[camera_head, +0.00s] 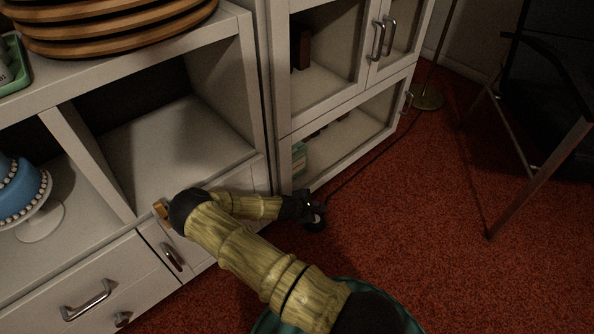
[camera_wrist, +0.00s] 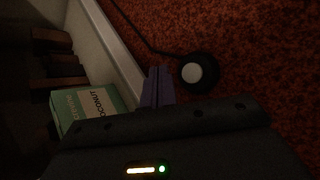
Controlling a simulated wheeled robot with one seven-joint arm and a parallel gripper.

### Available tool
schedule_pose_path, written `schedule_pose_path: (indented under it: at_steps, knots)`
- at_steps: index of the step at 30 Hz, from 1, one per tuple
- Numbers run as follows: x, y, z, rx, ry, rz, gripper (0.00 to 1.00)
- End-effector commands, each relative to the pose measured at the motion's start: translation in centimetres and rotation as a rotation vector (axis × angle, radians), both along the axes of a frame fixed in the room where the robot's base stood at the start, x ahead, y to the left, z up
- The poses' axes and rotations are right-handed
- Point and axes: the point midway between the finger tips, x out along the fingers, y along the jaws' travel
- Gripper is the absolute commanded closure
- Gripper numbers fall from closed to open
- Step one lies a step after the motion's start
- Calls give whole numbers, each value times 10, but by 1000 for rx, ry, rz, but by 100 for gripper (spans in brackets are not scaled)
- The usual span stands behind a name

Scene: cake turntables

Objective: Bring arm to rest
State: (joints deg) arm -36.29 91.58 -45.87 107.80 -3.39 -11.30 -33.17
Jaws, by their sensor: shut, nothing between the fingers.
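My arm (camera_head: 246,257), with yellow-green, bamboo-like links and dark joints, reaches from the bottom of the head view toward the cabinet front, then bends to the right. My gripper (camera_head: 314,214) is at its end, low by the corner of the glass-doored cabinet. In the wrist view the purple-grey fingers (camera_wrist: 159,86) are together with nothing between them. A black round foot switch with a pale button (camera_wrist: 192,73) lies on the carpet just right of the fingertips. In the head view it is partly hidden behind my gripper.
A white cabinet (camera_head: 187,135) with open shelves and drawers stands close to my arm. A glass-doored cabinet (camera_head: 283,118) holds a green-and-white box marked COCONUT (camera_wrist: 89,110). A blue cake (camera_head: 22,186) sits on a white stand. Red carpet (camera_head: 420,200) is free to the right, before a dark chair (camera_head: 548,110).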

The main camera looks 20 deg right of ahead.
Motion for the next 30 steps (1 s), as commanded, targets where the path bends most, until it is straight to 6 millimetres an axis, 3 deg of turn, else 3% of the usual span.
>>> schedule_pose_path:
  at_steps: [6, 11, 20, 30]
  knots:
    - [0, 0, 3, 6, -4, -8, 100]
    - [-7, 4, 26, 59, -28, -91, 100]
    - [-32, 30, 110, 275, -109, -395, 100]
    - [-58, 70, 220, 520, -175, -683, 100]
